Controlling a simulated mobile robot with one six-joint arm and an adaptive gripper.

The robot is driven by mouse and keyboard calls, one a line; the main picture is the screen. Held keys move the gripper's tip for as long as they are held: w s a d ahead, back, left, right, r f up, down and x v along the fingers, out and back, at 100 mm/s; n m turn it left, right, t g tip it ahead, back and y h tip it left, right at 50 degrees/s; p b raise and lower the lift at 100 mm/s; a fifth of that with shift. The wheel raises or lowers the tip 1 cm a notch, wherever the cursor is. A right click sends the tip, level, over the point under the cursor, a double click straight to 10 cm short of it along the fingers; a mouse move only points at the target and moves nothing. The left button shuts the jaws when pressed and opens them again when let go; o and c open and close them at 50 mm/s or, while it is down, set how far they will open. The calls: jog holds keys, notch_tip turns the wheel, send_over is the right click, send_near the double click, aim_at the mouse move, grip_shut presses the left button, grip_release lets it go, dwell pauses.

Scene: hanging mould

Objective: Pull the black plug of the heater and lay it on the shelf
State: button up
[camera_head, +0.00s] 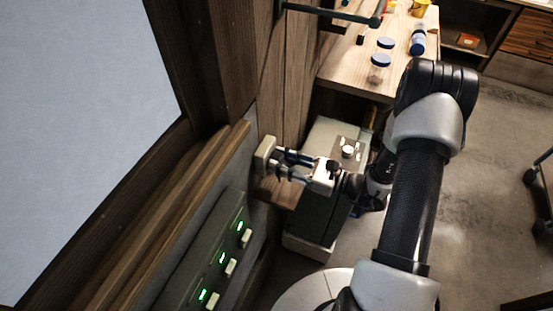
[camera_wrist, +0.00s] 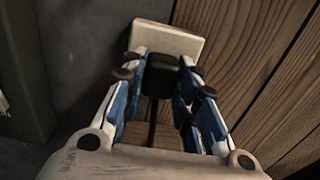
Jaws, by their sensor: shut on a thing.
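The black plug (camera_wrist: 161,79) sits between the fingers of my gripper (camera_wrist: 163,70) in the wrist view. My gripper is shut on it. The plug is right in front of a pale socket plate (camera_wrist: 168,40) on the wall; I cannot tell how far it is seated. A dark cable (camera_wrist: 152,124) runs down from the plug. In the head view my gripper (camera_head: 281,163) reaches left to the socket plate (camera_head: 264,153), and its fingers hide the plug. A small wooden shelf (camera_head: 281,193) lies just below my gripper.
A grey box with a knob (camera_head: 347,152) on top, perhaps the heater, stands right of the shelf. A dark panel (camera_head: 224,252) with green lights and pale switches is at the lower left. A wooden bench (camera_head: 345,66) with jars is behind.

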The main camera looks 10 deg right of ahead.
grip_shut()
jog(key=shift+s+d, duration=0.1)
jog(key=shift+d, duration=0.05)
jog(key=shift+v, duration=2.85)
